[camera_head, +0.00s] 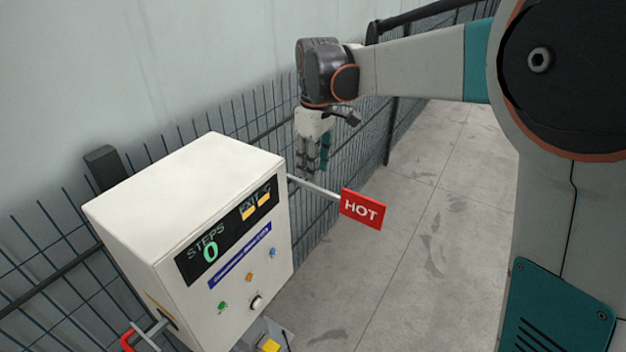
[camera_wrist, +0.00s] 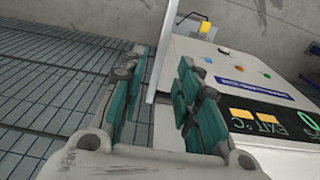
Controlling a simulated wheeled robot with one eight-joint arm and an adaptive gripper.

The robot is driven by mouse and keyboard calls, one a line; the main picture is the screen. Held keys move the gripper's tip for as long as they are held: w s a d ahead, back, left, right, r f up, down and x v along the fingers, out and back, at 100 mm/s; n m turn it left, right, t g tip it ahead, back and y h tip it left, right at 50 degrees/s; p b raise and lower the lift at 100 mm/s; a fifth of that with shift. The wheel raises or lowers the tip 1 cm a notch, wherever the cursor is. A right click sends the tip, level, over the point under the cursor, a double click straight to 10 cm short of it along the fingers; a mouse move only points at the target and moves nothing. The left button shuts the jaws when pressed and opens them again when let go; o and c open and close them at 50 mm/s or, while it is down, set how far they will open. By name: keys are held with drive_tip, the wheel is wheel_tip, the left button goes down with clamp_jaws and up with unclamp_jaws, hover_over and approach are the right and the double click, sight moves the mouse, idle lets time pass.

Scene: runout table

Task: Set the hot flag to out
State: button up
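The hot flag (camera_head: 362,209) is a red plate lettered HOT, at the end of a pale rod (camera_head: 314,187). In the head view the rod sticks out from the right side of a white control box (camera_head: 175,185), sloping down to the right. My gripper (camera_head: 311,168) points down close to the rod near the box. In the wrist view my gripper (camera_wrist: 162,62) is open, its teal-padded fingers apart. A pale bar (camera_wrist: 163,50), which looks like the flag rod, shows in the gap between them. I cannot tell whether it touches a finger. The red plate does not show in the wrist view.
The box front has a display (camera_head: 228,230) reading STEPS 0, small coloured buttons and a knob (camera_head: 256,303). A yellow part (camera_head: 268,344) sits below it. A wire mesh fence (camera_head: 255,112) runs behind, along the wall. Open concrete floor (camera_head: 420,230) lies to the right.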

drive_tip(key=shift+d+r, duration=0.1)
drive_tip(key=shift+r, duration=2)
drive_tip(key=s+d+f+m+t+b, duration=0.2)
drive_tip(key=s+d+f+m+b, duration=0.15)
drive_tip(key=s, duration=0.35)
drive_tip(key=s+d+f+m+t+b, duration=0.2)
drive_tip(key=s+d+b, duration=0.25)
drive_tip(key=s, duration=0.35)
drive_tip(key=s+d+f+m+t+b, duration=0.3)
drive_tip(key=s+d+f+m+b, duration=0.2)
drive_tip(key=s+f, duration=0.6)
drive_tip(key=shift+s+d+f, duration=0.25)
drive_tip(key=shift+s+f, duration=0.05)
drive_tip(key=shift+f, duration=0.45)
